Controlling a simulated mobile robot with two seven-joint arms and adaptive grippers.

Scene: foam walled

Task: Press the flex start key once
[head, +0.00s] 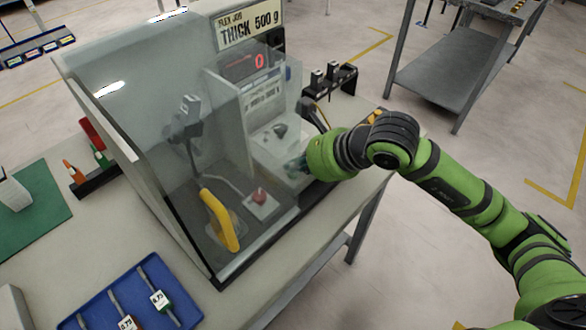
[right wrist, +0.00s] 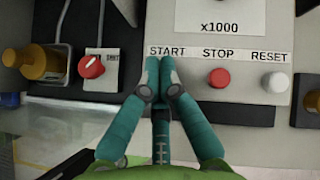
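The grey machine panel (right wrist: 240,55) carries START, STOP and RESET labels in the right wrist view. My right gripper (right wrist: 160,65) has its teal fingertips together just below the START label. They cover the place of the start key, so I cannot see it or tell whether they touch it. The red stop key (right wrist: 219,77) and white reset key (right wrist: 277,82) are uncovered to the right. In the head view my right gripper (head: 297,164) is at the front of the grey machine (head: 268,108), partly seen through the clear enclosure. My left gripper is not in view.
A clear-walled enclosure (head: 150,130) surrounds the machine. A red knob (right wrist: 91,67) sits left of my fingers, with an amber part (right wrist: 40,62) beyond it. A sign (head: 250,25) reads THICK 500 g. A blue tray (head: 130,300) lies at the front left.

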